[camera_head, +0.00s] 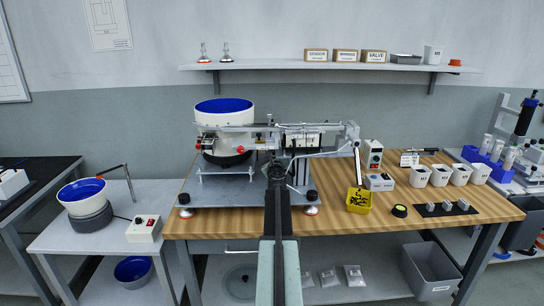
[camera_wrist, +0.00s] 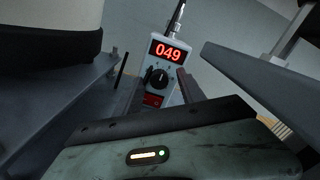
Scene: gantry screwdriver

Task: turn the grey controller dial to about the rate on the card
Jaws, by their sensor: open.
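The grey controller (camera_wrist: 178,48) shows in the wrist view, tilted, with a red display reading 049. Its black dial (camera_wrist: 158,79) sits below the display, with a red switch under it. My gripper (camera_head: 276,168) is in front of the gantry, left of that box. In the wrist view its open fingers (camera_wrist: 157,88) appear on either side of the dial, with nothing between them touching.
The gantry with a white, blue-lined bowl (camera_head: 225,112) fills the table's left half. A low grey box (camera_head: 380,182), a yellow bin (camera_head: 359,200) and several white cups (camera_head: 440,175) stand to the right. The table's front edge (camera_head: 420,226) has some bare room.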

